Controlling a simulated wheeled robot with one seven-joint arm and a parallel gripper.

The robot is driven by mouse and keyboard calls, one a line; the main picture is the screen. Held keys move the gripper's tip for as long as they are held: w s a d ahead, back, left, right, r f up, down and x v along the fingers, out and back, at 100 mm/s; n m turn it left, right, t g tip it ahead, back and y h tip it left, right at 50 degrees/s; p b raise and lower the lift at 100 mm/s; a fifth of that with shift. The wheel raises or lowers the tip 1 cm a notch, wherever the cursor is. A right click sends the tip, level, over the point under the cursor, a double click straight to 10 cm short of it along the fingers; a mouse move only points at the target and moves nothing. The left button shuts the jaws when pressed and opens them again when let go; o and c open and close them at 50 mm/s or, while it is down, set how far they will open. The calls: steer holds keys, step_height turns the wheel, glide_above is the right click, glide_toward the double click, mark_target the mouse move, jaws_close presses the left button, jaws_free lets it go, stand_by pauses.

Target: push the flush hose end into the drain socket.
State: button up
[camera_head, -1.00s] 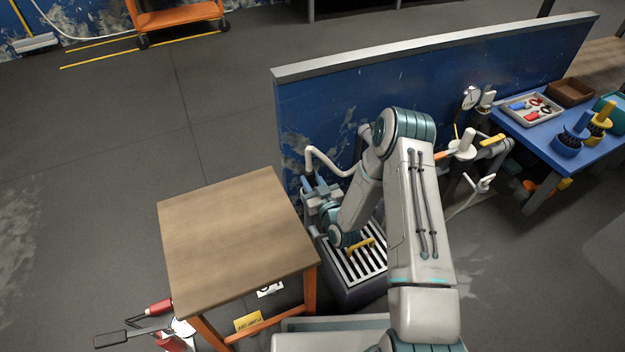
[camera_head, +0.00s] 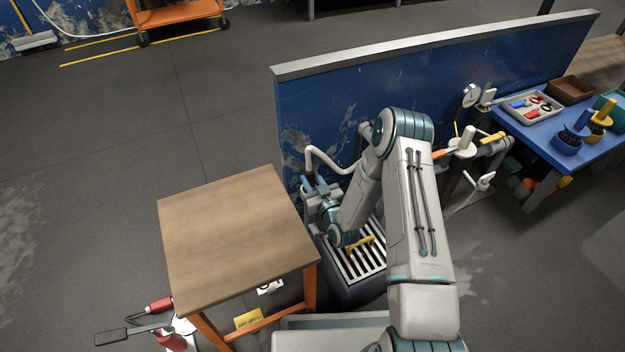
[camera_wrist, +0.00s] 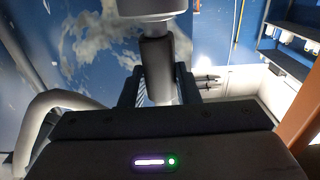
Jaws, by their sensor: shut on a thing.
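My gripper (camera_head: 320,188) is low beside the blue wall, over the back of a slatted drain tray (camera_head: 372,262). In the wrist view its two dark fingers (camera_wrist: 158,92) are shut on a dark grey sleeve (camera_wrist: 156,62), which I take to be the flush hose end. A pale round collar (camera_wrist: 150,8) sits directly beyond the sleeve; I cannot tell whether it is the drain socket or how far the sleeve sits in it. A pale bent tube (camera_head: 325,157) curves behind the gripper, and a similar one (camera_wrist: 45,112) shows at left in the wrist view.
A wooden-topped table (camera_head: 235,235) stands close to the left of my gripper. The blue wall (camera_head: 330,110) is right behind it. A yellow handle (camera_head: 360,243) lies over the slats. A blue bench (camera_head: 545,130) with a tray stands at right. Floor at far left is open.

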steer(key=shift+f, duration=0.35)
stand_by(0.5)
steer(key=o, duration=1.1)
steer(key=p+v, duration=0.4)
steer(key=v, duration=1)
steer(key=shift+p, duration=0.35)
